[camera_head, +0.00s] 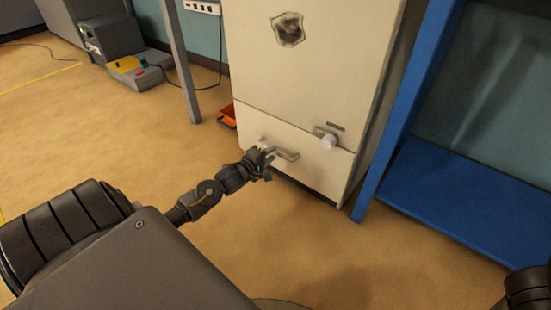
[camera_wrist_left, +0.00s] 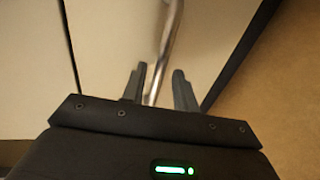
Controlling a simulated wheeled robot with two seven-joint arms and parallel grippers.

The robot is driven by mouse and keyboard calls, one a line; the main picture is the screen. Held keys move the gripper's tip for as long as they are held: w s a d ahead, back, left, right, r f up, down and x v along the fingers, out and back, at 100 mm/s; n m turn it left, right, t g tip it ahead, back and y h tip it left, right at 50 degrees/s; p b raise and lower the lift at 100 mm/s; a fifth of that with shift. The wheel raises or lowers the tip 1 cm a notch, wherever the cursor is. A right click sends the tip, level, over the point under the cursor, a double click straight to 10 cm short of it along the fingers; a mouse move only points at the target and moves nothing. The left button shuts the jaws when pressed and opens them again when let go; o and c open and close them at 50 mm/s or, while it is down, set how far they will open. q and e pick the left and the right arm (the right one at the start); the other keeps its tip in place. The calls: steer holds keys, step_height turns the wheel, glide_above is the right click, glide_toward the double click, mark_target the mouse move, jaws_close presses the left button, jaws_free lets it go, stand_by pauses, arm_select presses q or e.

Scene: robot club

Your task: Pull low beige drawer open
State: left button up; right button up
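The low beige drawer (camera_head: 310,166) is at the bottom of the beige cabinet, with its front in line with the cabinet as far as I can tell. Its metal bar handle (camera_head: 288,154) runs across the upper part of the front. My left gripper (camera_head: 267,159) is at the left end of this handle. In the left wrist view, the handle (camera_wrist_left: 171,40) runs between the two spread fingers of the gripper (camera_wrist_left: 163,88), with a gap visible on the right side. Whether a finger touches the bar is unclear. My right gripper is outside the views.
A blue shelf frame (camera_head: 440,190) stands close on the right. An orange bin (camera_head: 228,115) sits on the floor left of the cabinet. The floor before the drawer is clear.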

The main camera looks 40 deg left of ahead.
arm_select(q)
steer(key=shift+b+x, duration=0.55)
steer(key=shift+x, duration=0.8)
steer(key=shift+c, duration=0.3)
jaws_close()
steer(key=shift+d, duration=0.1)
